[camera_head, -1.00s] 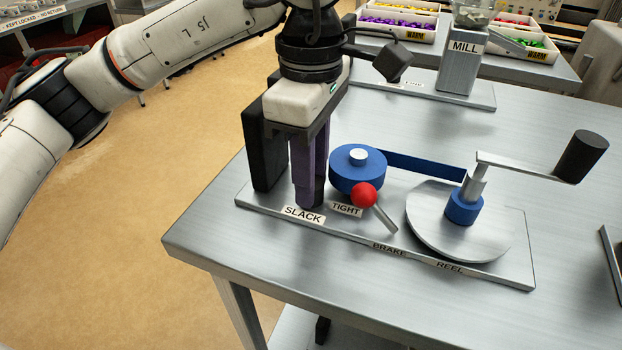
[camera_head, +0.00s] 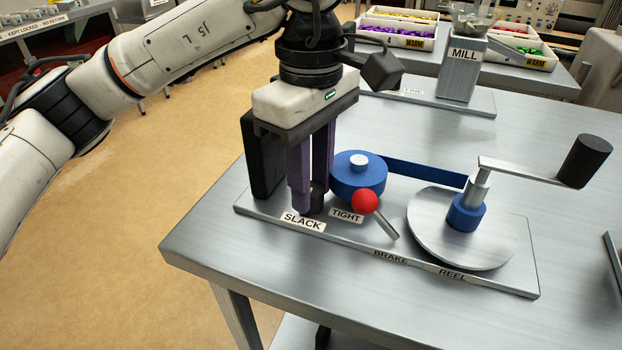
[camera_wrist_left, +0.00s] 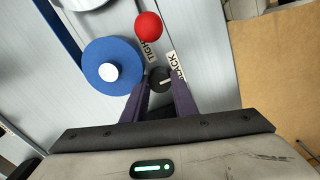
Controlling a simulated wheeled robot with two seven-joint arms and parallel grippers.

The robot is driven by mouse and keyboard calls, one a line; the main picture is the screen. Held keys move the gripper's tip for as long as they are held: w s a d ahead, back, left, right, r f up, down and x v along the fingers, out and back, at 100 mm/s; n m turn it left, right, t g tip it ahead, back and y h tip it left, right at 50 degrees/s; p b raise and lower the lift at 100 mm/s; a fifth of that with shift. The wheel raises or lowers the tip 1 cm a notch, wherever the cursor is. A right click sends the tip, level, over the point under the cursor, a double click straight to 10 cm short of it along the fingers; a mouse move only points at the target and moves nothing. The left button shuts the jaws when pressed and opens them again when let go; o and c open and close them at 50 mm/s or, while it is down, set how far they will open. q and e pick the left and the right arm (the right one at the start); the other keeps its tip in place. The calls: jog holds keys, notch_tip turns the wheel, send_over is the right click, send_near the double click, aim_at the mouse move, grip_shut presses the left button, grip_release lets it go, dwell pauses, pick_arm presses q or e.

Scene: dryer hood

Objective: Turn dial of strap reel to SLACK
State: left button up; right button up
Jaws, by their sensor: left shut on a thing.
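The strap reel stands on a metal base plate (camera_head: 490,275) with labels SLACK (camera_head: 303,222), TIGHT (camera_head: 347,215), BRAKE and REEL. Its dial is a small black knob (camera_wrist_left: 160,79) with a pale line, low between my left gripper's purple fingers. In the left wrist view the line slants toward the SLACK label (camera_wrist_left: 177,67), right of the TIGHT label (camera_wrist_left: 152,52). My left gripper (camera_head: 313,198) points down and is shut on the dial. In the head view the fingers mostly hide the dial (camera_head: 316,204). My right gripper is not in view.
Close right of my fingers are a blue strap drum (camera_head: 350,184) and a red-ball brake lever (camera_head: 364,202). A crank (camera_head: 525,170) rises over the reel disc. A black upright block (camera_head: 258,155) stands behind my fingers. The mill (camera_head: 460,70) is farther back.

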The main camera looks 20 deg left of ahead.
aim_at(312, 189)
pick_arm(q)
jog(key=o, duration=1)
jog(key=shift+o, duration=0.2)
notch_tip(312, 189, up, 10)
jog(key=p, duration=0.2)
jog(key=shift+r, duration=0.2)
